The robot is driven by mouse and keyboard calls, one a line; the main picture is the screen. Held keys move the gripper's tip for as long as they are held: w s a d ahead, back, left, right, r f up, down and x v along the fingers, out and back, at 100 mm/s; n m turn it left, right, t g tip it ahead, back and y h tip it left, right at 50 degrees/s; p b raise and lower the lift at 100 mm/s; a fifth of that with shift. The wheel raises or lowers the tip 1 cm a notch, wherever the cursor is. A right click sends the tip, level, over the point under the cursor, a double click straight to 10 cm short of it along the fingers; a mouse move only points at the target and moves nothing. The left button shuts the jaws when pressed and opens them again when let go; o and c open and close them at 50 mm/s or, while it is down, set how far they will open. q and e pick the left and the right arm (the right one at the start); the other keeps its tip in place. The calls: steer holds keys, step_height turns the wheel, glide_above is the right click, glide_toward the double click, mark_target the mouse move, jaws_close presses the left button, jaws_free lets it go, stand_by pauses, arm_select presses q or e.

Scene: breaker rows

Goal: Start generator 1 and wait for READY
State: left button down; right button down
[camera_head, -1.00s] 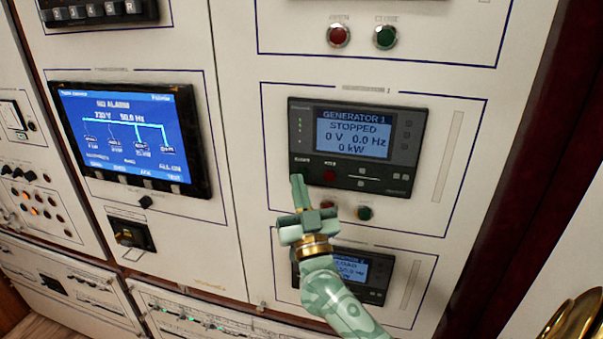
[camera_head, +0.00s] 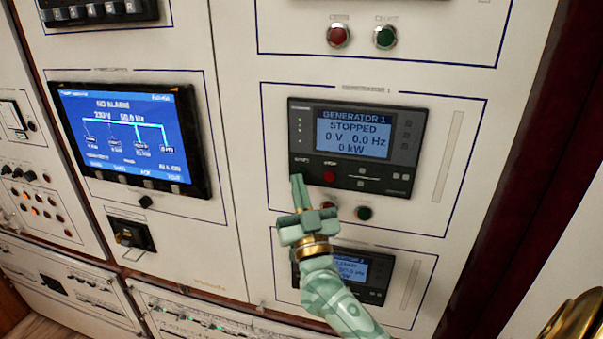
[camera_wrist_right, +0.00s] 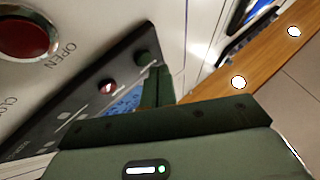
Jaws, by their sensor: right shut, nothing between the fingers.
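The generator 1 controller (camera_head: 405,150) is a dark unit on the pale panel. Its screen (camera_head: 353,137) reads GENERATOR 1, STOPPED, 0 V, 0.0 Hz, 0 kW. A red button (camera_head: 330,177) sits on its lower edge under a small label. My right gripper (camera_head: 297,180) is shut and empty, with its fingertips at the controller's lower left corner, over the start button's place. Whether the tips touch the green button cannot be told. My left gripper is out of view.
A second controller (camera_head: 377,278) sits below, partly behind my right arm. Red (camera_head: 338,36) and green (camera_head: 385,37) buttons are above; another green one (camera_head: 364,213) is just below the controller. A blue screen (camera_head: 127,135) at left reads NO ALARM.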

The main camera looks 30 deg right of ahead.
steer(key=shift+w+d, duration=0.1)
stand_by(0.5)
steer(key=shift+w+d, duration=0.2)
steer(key=shift+d, duration=0.05)
steer(key=shift+w+d+p, duration=0.25)
steer(key=shift+d+p, duration=0.05)
steer(key=shift+p, duration=0.1)
stand_by(0.7)
steer(key=shift+s+a+p, duration=0.45)
steer(key=shift+s+a, duration=0.15)
steer(key=shift+a, duration=0.05)
stand_by(0.3)
